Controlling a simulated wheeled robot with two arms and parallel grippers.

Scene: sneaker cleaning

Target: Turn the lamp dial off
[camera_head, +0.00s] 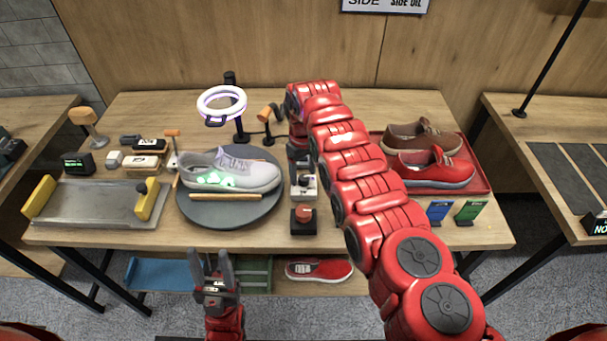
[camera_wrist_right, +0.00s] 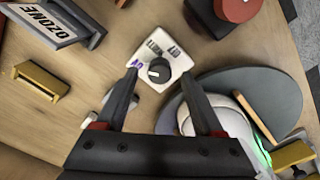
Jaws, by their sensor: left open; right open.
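The lamp dial is a black round knob (camera_wrist_right: 158,72) on a white plate (camera_wrist_right: 148,48) with printed labels, only partly legible. The plate also shows in the head view (camera_head: 311,192), beside the turntable, partly covered by my right arm. My right gripper (camera_wrist_right: 160,65) is open over the dial, one finger on each side in the wrist view. Whether the fingers touch the knob, I cannot tell. The ring lamp (camera_head: 210,102) glows pale purple at the back. My left gripper (camera_head: 211,256) is open and empty in front of the table.
A grey-white sneaker (camera_head: 235,172) with glowing green patches sits on a dark turntable (camera_head: 215,217). A red button box (camera_head: 303,220) stands in front of the dial. A red tray (camera_head: 480,185) with brown and red shoes is at right. A metal tray (camera_head: 90,205) is at left.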

